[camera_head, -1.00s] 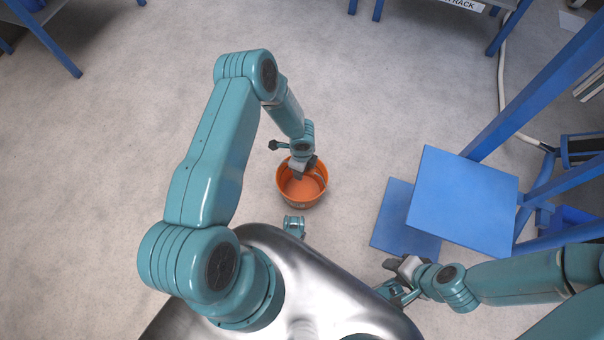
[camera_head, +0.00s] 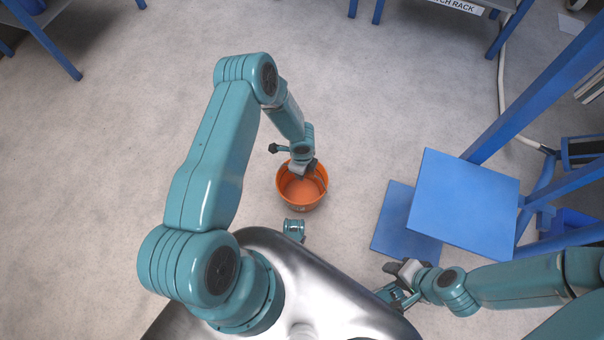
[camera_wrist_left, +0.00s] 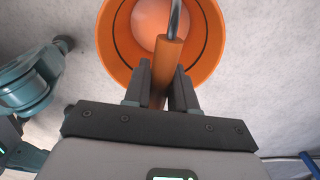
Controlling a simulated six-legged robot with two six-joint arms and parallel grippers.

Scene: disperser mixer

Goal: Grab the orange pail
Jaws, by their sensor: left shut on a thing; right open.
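The orange pail (camera_head: 302,196) is a round open bucket in front of my body in the head view. My left arm reaches down to it, and my left gripper (camera_head: 303,172) is at its far side, over the rim. In the left wrist view, the pail (camera_wrist_left: 112,60) shows from above with its metal handle and orange grip (camera_wrist_left: 166,62). My left gripper (camera_wrist_left: 161,82) is shut on this handle grip, with one dark finger on each side. My right gripper (camera_head: 396,280) is open and empty at the lower right, away from the pail.
A blue step platform (camera_head: 463,203) with a lower step (camera_head: 396,228) and blue posts stands to the right. Blue-legged tables (camera_head: 492,40) stand at the back. The grey floor around the pail is clear.

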